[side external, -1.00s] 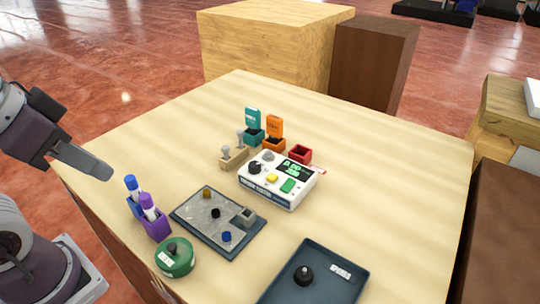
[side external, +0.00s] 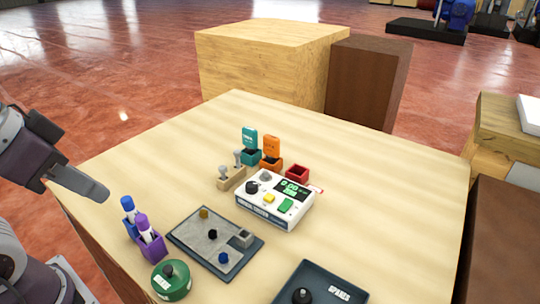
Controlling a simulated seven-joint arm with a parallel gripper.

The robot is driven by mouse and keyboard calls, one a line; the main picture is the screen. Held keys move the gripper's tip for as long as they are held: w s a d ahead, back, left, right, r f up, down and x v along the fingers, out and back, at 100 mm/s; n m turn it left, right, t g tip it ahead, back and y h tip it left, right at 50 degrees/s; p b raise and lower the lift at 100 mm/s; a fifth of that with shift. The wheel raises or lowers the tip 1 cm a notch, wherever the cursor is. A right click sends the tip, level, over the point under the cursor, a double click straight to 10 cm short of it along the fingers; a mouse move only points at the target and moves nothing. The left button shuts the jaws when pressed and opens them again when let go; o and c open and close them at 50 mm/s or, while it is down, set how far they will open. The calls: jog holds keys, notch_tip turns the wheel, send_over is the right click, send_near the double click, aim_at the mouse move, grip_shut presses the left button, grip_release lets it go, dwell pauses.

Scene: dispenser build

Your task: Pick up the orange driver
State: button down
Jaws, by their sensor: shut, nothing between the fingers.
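The orange driver (side external: 271,147) stands upright in an orange holder (side external: 271,164) at the back of the table, next to a teal driver (side external: 249,138) in a teal holder (side external: 250,157). A white tester box (side external: 275,204) with a screen and coloured buttons stands just in front of them. My gripper (side external: 104,194) is shut and empty above the table's left edge, well apart from the orange driver.
A wooden rack (side external: 231,178) with grey-topped pieces and a red box (side external: 297,174) flank the holders. A grey plate (side external: 214,238), blue and purple marker holders (side external: 153,247), a green round container (side external: 171,280) and a dark tray (side external: 345,290) lie nearer. The table's right side is clear.

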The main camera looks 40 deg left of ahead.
jog(key=c, duration=2.2)
grip_release()
jog(key=c, duration=1)
grip_release()
jog(key=shift+c, duration=0.2)
jog(key=w+r, duration=0.4)
jog(key=w, duration=0.5)
jog(key=g, duration=0.1)
send_near(270, 138)
notch_tip(270, 138, down, 2)
jog(key=w+f, duration=0.2)
jog(key=w, duration=0.1)
jog(key=shift+f, duration=0.2)
jog(key=x, duration=0.6)
jog(key=shift+s+f, duration=0.3)
jog(key=shift+f, duration=0.1)
